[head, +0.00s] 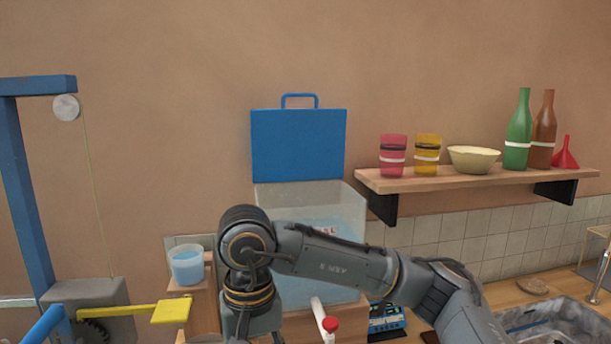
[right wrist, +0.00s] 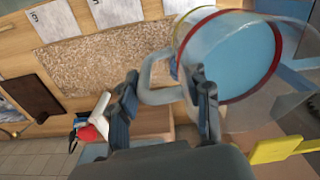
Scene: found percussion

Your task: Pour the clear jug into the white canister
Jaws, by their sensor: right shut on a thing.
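The clear jug (right wrist: 235,50) is close up in the right wrist view, with blue liquid inside and red and yellow bands near its rim. My right gripper (right wrist: 165,88) is shut on the jug's pale handle. In the head view my right arm reaches in from the right, and its fingertips are cut off by the bottom edge. I cannot make out the held jug clearly there. I cannot identify a white canister in either view. My left gripper is not in view.
A cup of blue liquid (head: 187,267) stands on a wooden block left of my right arm. A yellow paddle (head: 172,311) is just below it. A large clear tank (head: 345,200) is behind my arm. A shelf (head: 470,181) holds cups, a bowl and bottles.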

